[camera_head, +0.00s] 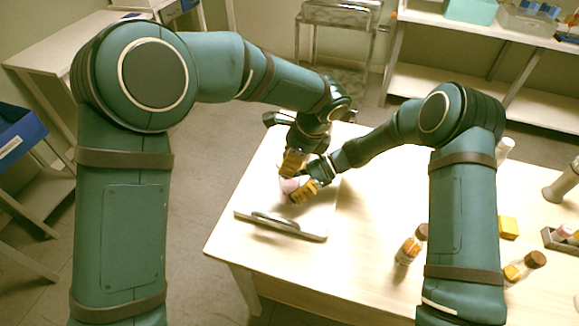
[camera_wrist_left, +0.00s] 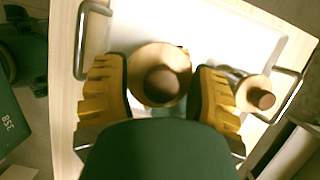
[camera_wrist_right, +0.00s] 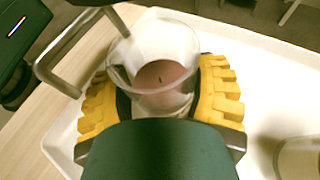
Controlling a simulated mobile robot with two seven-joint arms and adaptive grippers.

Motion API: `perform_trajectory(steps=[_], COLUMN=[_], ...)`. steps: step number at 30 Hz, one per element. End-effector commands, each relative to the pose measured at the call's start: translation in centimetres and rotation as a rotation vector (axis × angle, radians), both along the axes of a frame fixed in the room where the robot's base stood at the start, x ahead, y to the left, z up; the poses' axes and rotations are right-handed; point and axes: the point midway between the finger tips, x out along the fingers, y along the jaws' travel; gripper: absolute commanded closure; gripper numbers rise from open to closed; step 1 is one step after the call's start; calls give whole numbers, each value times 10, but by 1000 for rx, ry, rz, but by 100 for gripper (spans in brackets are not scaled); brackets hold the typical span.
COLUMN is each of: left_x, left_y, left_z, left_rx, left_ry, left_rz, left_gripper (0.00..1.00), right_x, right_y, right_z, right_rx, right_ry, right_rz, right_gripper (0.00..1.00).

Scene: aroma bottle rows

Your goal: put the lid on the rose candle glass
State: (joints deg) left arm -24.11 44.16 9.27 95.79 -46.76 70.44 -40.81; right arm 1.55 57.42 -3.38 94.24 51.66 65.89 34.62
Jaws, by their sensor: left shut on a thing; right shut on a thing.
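The rose candle glass (camera_wrist_right: 155,65), clear with a pink candle inside, is open at the top. My right gripper (camera_head: 302,190) is shut on its sides, over the white tray (camera_head: 321,216); the pink also shows in the head view. My left gripper (camera_head: 292,165) is shut on a round pale wooden lid with a brown knob (camera_wrist_left: 160,80). In the head view the left gripper is just behind the right one, close to the glass. The lid is hidden there, so its exact height over the glass cannot be told.
A second pale round top with a brown knob (camera_wrist_left: 260,95) stands on the tray beside the held lid. The tray has a dark handle (camera_head: 275,222) at its near edge. Bottles (camera_head: 411,245) and a yellow block (camera_head: 508,228) stand on the table's right side.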

Motion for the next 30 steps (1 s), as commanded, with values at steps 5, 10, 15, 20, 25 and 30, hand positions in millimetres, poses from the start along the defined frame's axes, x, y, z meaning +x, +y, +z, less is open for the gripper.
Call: perform_trajectory(steps=[5,10,15,20,25,30], left_x=[0,0,0,0,0,0], left_y=[-1,0,0,-1,-1,-1], left_z=[-20,-22,-21,-21,-25,-35], left_rx=[-4,-4,-4,-5,-4,-5], left_ry=[-3,-5,-5,-5,-5,-5], left_rz=[0,1,1,1,0,-2], left_gripper=[62,62,62,62,62,62], right_x=[0,0,0,0,0,0], right_y=[0,0,0,0,0,0], right_z=[0,0,1,1,1,1], right_rx=[0,0,0,0,1,1], right_ry=[-1,-1,-1,-1,-1,-1], right_rz=[-1,-1,0,0,0,0], right_gripper=[81,81,81,81,81,81])
